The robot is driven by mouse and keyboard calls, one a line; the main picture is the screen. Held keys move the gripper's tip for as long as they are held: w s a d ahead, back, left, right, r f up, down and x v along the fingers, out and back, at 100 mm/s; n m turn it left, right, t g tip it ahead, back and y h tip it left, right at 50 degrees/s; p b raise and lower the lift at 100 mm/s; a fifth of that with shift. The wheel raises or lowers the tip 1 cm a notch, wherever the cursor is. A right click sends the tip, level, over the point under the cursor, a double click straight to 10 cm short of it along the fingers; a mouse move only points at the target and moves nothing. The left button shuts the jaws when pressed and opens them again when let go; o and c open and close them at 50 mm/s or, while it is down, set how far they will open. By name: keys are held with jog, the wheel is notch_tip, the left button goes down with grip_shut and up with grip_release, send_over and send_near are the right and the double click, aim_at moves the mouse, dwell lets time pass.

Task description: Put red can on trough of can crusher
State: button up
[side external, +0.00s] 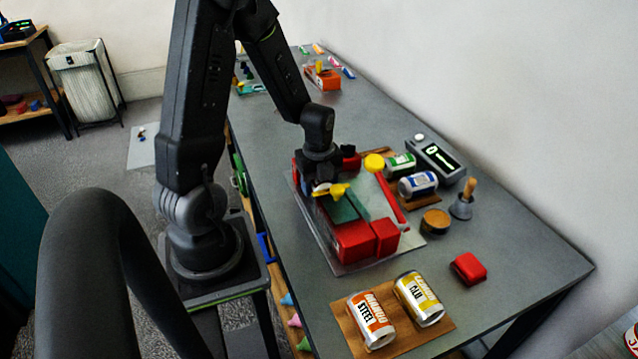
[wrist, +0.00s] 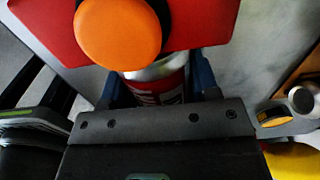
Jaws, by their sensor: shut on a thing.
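The red can (wrist: 160,87), with a silver end, is between the two dark fingers of my gripper (wrist: 158,76) in the wrist view. My gripper is shut on it. In the side view my gripper (side external: 328,186) is low over the far left part of the can crusher (side external: 354,241), and the can is mostly hidden there. The crusher has red blocks, a green middle part and a red lever with a round yellow knob (side external: 374,161). In the wrist view a round orange knob (wrist: 118,33) overlaps the can's end. I cannot tell whether the can touches the trough.
A green can (side external: 400,165) and a blue can (side external: 418,185) lie right of the crusher, near a grey device (side external: 436,160). Two cans lie on a front board (side external: 418,345). A red block (side external: 468,268) and a bell (side external: 463,206) stand at right. The table's right front is clear.

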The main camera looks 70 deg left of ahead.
jog(key=o, duration=0.8)
jog(key=shift+r, duration=0.1)
jog(key=shift+r, duration=3.4)
jog(key=shift+w+d+r, duration=0.1)
jog(key=shift+d+r, duration=0.2)
jog(key=d+r+n+t, duration=0.1)
jog(key=d+r+n, duration=0.1)
jog(key=d, duration=0.1)
jog(key=d+r+n, duration=0.3)
jog(key=d+r+n+t, duration=0.1)
jog(key=d+r+n, duration=0.2)
jog(key=shift+s+r+t+y, duration=0.2)
jog(key=shift+s+t+y, duration=0.1)
jog(key=shift+s+y, duration=0.1)
jog(key=s+d+r+n+t, duration=0.1)
jog(key=s+d+r+n, duration=0.1)
jog(key=n, duration=0.1)
jog(key=s+d+r+n+t, duration=0.1)
jog(key=s+d+r+n, duration=0.1)
jog(key=d+n, duration=0.1)
jog(key=s+d+r+n+t, duration=0.1)
jog(key=s+d+r+n, duration=0.1)
jog(key=d+n, duration=0.1)
jog(key=shift+n+h, duration=0.4)
jog(key=shift+n, duration=0.1)
